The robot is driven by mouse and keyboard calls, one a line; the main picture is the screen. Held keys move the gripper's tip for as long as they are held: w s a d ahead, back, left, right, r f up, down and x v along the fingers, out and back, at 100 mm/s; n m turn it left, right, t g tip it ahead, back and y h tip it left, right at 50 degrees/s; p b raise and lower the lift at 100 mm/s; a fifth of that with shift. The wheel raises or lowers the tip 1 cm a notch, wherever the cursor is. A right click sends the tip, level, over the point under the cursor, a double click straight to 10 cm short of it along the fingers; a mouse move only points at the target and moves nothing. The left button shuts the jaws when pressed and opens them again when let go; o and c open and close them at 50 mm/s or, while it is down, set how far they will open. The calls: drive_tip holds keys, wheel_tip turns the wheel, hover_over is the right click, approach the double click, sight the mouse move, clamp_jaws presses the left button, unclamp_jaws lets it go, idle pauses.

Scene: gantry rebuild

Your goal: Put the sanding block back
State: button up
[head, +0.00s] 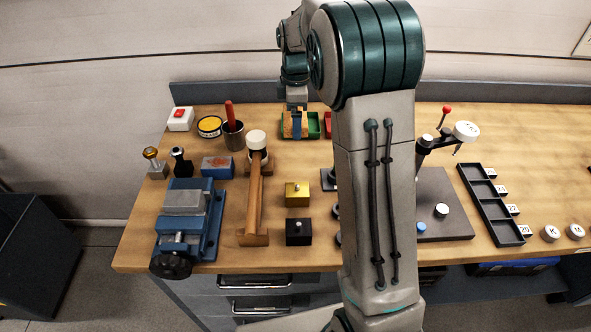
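My gripper (297,124) points down at the back of the bench, at the left end of a green tray (314,125). A tan-orange block (287,128), possibly the sanding block, shows on either side of a blue upright part at the fingertips. The view is too small to tell whether the fingers are closed on it, or whether it is lifted or resting. A blue block or box with a rust-orange top (217,166) lies further left; I cannot tell its exact kind.
A red tray (328,124) is partly behind my arm. A cup with a red handle (233,133), a mallet (255,195), a blue vise (186,220), and yellow (297,194) and black (298,231) blocks stand left of my arm. Bare wood lies around (285,160).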

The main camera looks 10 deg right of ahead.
sight(296, 163)
wheel_tip(296, 163, down, 4)
drive_tip(key=b, duration=0.2)
drive_tip(key=shift+b, duration=0.3)
wheel_tip(296, 163, down, 10)
drive_tip(key=shift+r+p, duration=0.1)
drive_tip(key=shift+p, duration=0.45)
drive_tip(key=o, duration=0.7)
drive_tip(key=shift+f, duration=0.2)
drive_tip(key=shift+c, duration=0.2)
drive_tip(key=shift+r, duration=0.1)
